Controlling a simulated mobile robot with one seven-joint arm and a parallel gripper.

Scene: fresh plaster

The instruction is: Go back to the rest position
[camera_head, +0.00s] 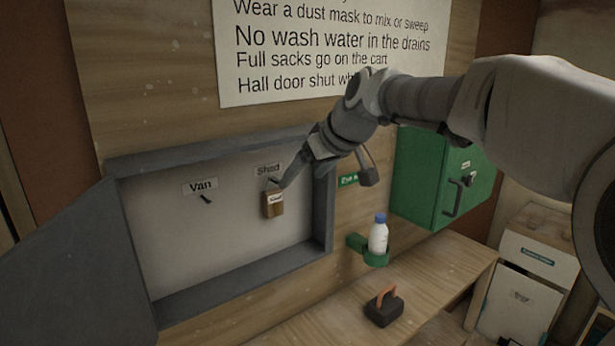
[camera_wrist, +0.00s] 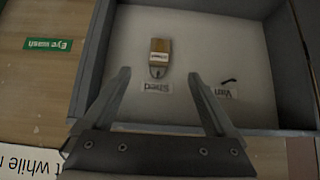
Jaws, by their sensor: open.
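My gripper (camera_head: 279,183) is at the Shed hook inside the grey key cabinet (camera_head: 225,278) on the wall. A wooden key tag (camera_head: 273,205) hangs under the Shed label (camera_head: 268,169). In the wrist view the tag (camera_wrist: 160,52) hangs beyond the fingertips, and I cannot tell whether a finger touches it. The Van hook (camera_head: 207,199) is bare.
The cabinet door (camera_head: 80,262) stands open at the left. Right of the cabinet are a white bottle (camera_head: 378,236) in a green holder, a green wall box (camera_head: 432,180) and a dark block with an orange handle (camera_head: 384,306) on the wooden bench (camera_head: 440,272). A sign (camera_head: 330,45) hangs above.

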